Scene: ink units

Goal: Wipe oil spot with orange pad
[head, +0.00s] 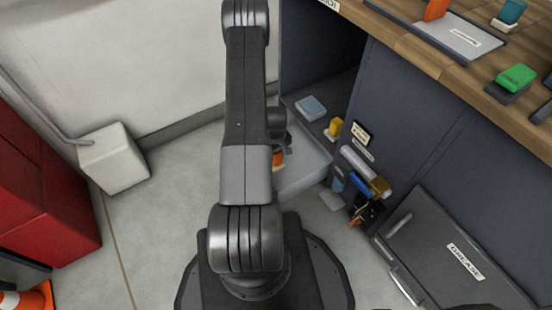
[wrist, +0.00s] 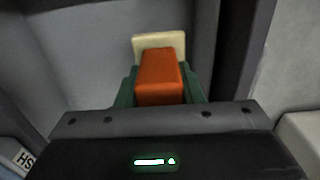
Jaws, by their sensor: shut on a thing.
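The orange pad (wrist: 158,78) is an orange block with a cream face at its far end. In the wrist view it sits between the dark green fingers of my gripper (wrist: 158,92), which is shut on it. In the head view my arm hides most of my gripper (head: 280,148). A small orange and white bit of the pad (head: 278,158) shows just right of the arm, over or near a pale grey surface by the cabinet opening. I cannot make out an oil spot in either view; whether the pad touches the surface cannot be told.
A dark cabinet (head: 415,110) with a wooden top stands at right. A light blue item (head: 311,107) and a yellow item (head: 335,128) are at its opening. A pale box (head: 113,158) and red cabinet (head: 40,185) stand left.

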